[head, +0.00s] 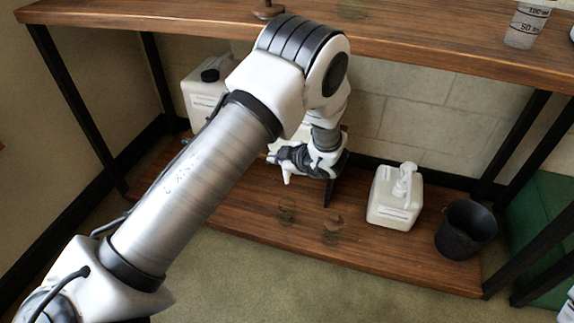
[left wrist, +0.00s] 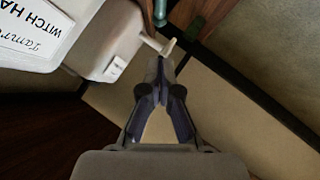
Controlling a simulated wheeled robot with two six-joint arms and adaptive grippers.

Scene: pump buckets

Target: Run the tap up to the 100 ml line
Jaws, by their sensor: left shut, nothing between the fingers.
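A clear measuring cup (head: 525,28) with printed 100 and 50 marks stands on the upper board at the far right. My left gripper (head: 284,154) is low behind my left arm, over the lower shelf. It is shut and empty. In the left wrist view its fingertips (left wrist: 160,65) are close to a small pale tap (left wrist: 157,44). The tap sticks out from a white container (left wrist: 105,45) with a printed label. I cannot tell whether the fingertips touch the tap. The container is mostly hidden by my arm in the head view. My right gripper is out of view.
Two small clear glasses, one left (head: 287,209) and one right (head: 332,228), stand on the lower shelf (head: 400,258). A white pump jug (head: 393,205) and a black bucket (head: 466,229) stand to their right. A black-capped white jug (head: 203,98) is at the back left.

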